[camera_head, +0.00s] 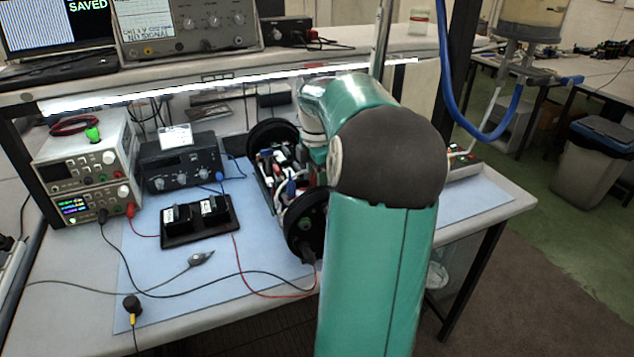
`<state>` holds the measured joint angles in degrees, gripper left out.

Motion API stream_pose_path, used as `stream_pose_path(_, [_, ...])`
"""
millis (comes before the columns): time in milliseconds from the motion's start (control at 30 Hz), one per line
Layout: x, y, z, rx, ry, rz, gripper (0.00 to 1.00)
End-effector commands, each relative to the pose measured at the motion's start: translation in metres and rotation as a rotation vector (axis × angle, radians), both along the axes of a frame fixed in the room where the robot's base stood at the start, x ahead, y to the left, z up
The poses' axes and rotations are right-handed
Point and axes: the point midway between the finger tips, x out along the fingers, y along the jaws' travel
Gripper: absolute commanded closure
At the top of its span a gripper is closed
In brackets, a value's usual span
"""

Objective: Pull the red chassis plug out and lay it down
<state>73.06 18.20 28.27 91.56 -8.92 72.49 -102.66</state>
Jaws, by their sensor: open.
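The opened cylinder (281,185) lies on the blue mat, with black round end caps and wired electronics between them. A red lead (250,280) runs from the black two-part block (199,220) over the mat to the near end cap (304,226). I cannot make out a red chassis plug at that end; my arm covers part of it. A red plug (130,210) sits in the front of the stacked power supply (88,170) at the left. My arm rises in front of the cylinder and bends back over it. My gripper is hidden behind the arm.
The blue mat (200,293) has bare room at its front, crossed by thin black and red leads. A grey clip (200,259) and a black round piece (132,305) lie there. A dark instrument (182,162) stands behind the block. A shelf (190,80) overhangs the bench.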

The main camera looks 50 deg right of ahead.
Motion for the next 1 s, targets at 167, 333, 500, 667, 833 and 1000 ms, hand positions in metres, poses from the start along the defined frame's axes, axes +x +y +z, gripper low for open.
stream_pose_path(167, [-0.0003,-0.0003,0.0000,0.000,0.000,-0.001,0.56])
stream_pose_path(333, [-0.0004,0.0000,0.0001,0.000,0.000,-0.001,0.56])
stream_pose_path(500, [-0.0006,-0.0002,0.0000,0.000,0.000,-0.001,0.60])
stream_pose_path(667, [-0.0006,-0.0002,-0.0001,0.000,0.000,-0.001,0.92])
stream_pose_path(833, [-0.0005,-0.0001,0.0000,0.000,0.000,-0.001,1.00])
stream_pose_path(1000, [-0.0004,-0.0001,0.0026,0.000,0.000,-0.001,1.00])
